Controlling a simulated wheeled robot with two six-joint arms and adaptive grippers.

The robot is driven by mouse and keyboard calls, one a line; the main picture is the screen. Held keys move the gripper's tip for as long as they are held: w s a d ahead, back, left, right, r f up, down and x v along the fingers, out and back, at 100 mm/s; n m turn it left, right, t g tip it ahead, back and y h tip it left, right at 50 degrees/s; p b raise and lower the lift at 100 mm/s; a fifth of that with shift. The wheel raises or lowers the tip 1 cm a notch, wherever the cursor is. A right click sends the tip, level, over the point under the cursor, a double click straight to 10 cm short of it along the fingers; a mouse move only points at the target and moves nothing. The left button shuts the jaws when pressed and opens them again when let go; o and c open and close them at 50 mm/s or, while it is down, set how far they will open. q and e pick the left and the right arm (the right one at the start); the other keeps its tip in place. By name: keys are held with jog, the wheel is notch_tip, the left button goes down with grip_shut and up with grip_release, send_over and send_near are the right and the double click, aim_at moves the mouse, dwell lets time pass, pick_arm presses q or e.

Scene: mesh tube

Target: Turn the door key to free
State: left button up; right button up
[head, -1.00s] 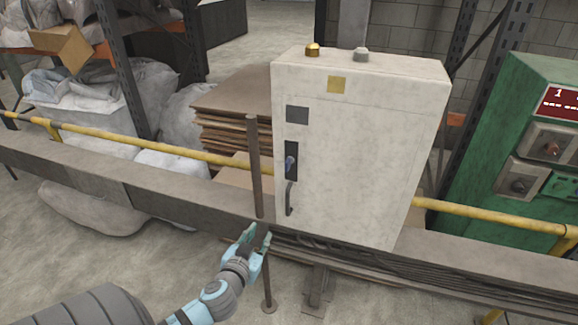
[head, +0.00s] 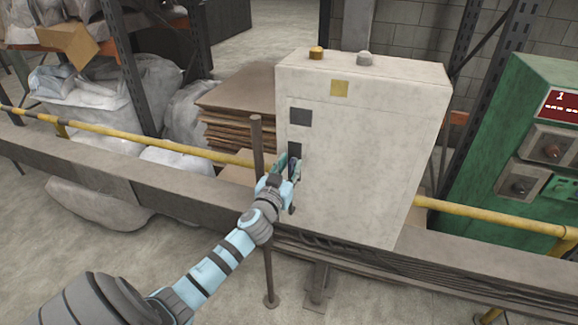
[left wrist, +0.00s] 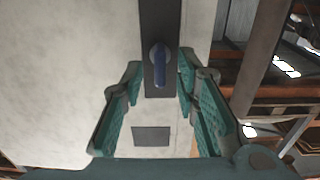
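The door key (left wrist: 160,66) is blue and sits in a dark lock plate (left wrist: 152,18) on the cabinet's front; it shows between my left fingers in the left wrist view. The plate's top (head: 294,150) shows in the head view, where my gripper hides the key. My left gripper (head: 289,168) is at the lock on the left side of the pale cabinet (head: 355,160). Its teal fingers (left wrist: 160,100) are spread to either side of the key, with gaps, not closed on it. The door handle below is mostly hidden. My right gripper is not in view.
A thin upright post (head: 257,150) stands close left of the cabinet, beside my left gripper. A yellow rail (head: 150,145) and a grey beam (head: 120,185) run across. A green machine (head: 520,150) stands at right.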

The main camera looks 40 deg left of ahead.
pick_arm(q)
jog(key=shift+c, duration=0.2)
grip_shut()
jog(key=shift+m, duration=0.3)
jog(key=m, duration=0.3)
jog(key=shift+d, duration=0.15)
jog(key=m, duration=0.4)
jog(key=shift+d+f+p, duration=0.1)
jog(key=shift+p, duration=0.2)
jog(key=m, duration=0.5)
jog(key=shift+w+d+f+m+p, duration=0.1)
jog(key=shift+f+m+p, duration=0.05)
jog(key=shift+m+p, duration=0.2)
jog(key=m, duration=0.4)
jog(key=shift+f+m+p, duration=0.2)
jog(key=shift+m+p, duration=0.05)
jog(key=shift+p, duration=0.1)
